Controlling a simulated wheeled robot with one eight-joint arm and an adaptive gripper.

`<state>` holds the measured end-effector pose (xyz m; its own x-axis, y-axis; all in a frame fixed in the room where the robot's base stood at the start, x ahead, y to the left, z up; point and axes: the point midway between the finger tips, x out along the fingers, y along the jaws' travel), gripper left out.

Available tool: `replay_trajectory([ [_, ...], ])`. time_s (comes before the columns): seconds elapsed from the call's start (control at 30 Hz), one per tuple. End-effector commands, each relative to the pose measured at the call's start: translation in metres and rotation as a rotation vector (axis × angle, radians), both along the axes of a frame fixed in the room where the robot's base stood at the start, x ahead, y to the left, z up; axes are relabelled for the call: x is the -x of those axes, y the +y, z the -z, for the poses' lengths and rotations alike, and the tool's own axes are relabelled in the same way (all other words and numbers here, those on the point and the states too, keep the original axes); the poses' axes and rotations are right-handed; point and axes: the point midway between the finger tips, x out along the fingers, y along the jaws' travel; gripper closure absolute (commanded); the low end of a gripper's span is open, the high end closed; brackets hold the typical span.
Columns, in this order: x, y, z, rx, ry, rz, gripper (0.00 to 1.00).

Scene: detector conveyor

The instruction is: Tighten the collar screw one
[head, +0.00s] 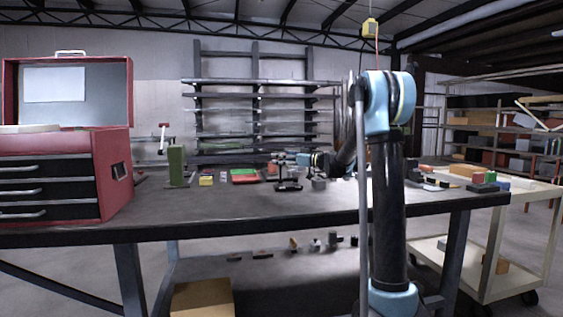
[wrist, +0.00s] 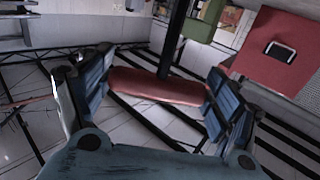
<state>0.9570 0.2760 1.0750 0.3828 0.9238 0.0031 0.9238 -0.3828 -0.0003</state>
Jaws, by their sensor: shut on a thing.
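In the wrist view my gripper (wrist: 158,92) has its blue ribbed fingers on both sides of a red bar-shaped handle (wrist: 160,86) and is shut on it. A dark straight shaft (wrist: 172,45) runs from the handle's middle toward the top of the picture. In the head view my gripper (head: 283,160) is small, over the middle of the workbench, beside a dark stand (head: 288,186) with a flat base. I cannot make out collar screw one in either view. At this size I cannot tell whether the shaft touches anything.
A red toolbox (head: 110,178) stands open at the bench's left. A green upright block (head: 176,165), a yellow block (head: 206,181) and a red-and-green tray (head: 244,180) lie left of the gripper. A yellow device (head: 370,28) hangs above my arm. The bench front (head: 230,210) is clear.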

Motion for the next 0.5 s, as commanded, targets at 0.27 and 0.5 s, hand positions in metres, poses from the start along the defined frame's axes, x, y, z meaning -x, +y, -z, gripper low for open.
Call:
replay_trajectory([
  [0.27,-0.0001,0.0002,-0.0001,0.0,0.0,0.009,0.6],
  [0.5,0.002,0.0017,0.0,0.0,0.0,0.105,0.6],
])
